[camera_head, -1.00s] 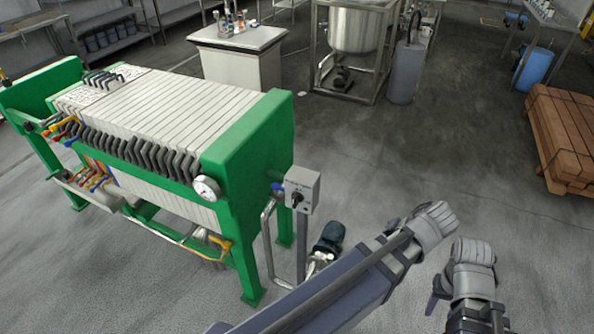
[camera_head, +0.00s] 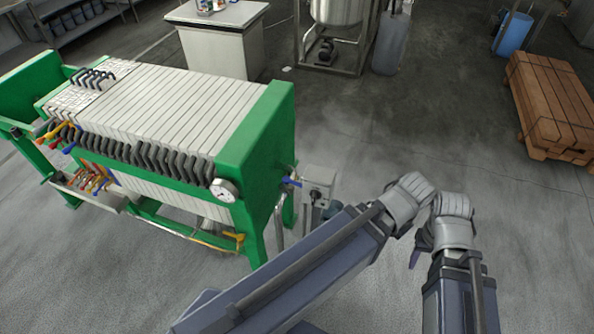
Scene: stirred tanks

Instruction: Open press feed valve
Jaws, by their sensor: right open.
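The green filter press (camera_head: 262,140) with its row of white plates stands at the left. A small blue valve handle (camera_head: 291,182) sticks out at the press's right end, beside a grey control box (camera_head: 318,184); I take it for the feed valve, though its body is mostly hidden. My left gripper (camera_head: 410,190) is to the right of the box, clear of the handle; its fingers are too unclear to judge. My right gripper (camera_head: 452,206) is open, farther right, touching nothing. My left arm hides the floor and pipework below the box.
A round gauge (camera_head: 224,190) sits on the press's front corner. Yellow, red and blue handles (camera_head: 68,135) line its left side. A white cabinet (camera_head: 218,48) and steel tank (camera_head: 338,12) stand behind. Brown stacked boards (camera_head: 553,100) lie right. The middle floor is open.

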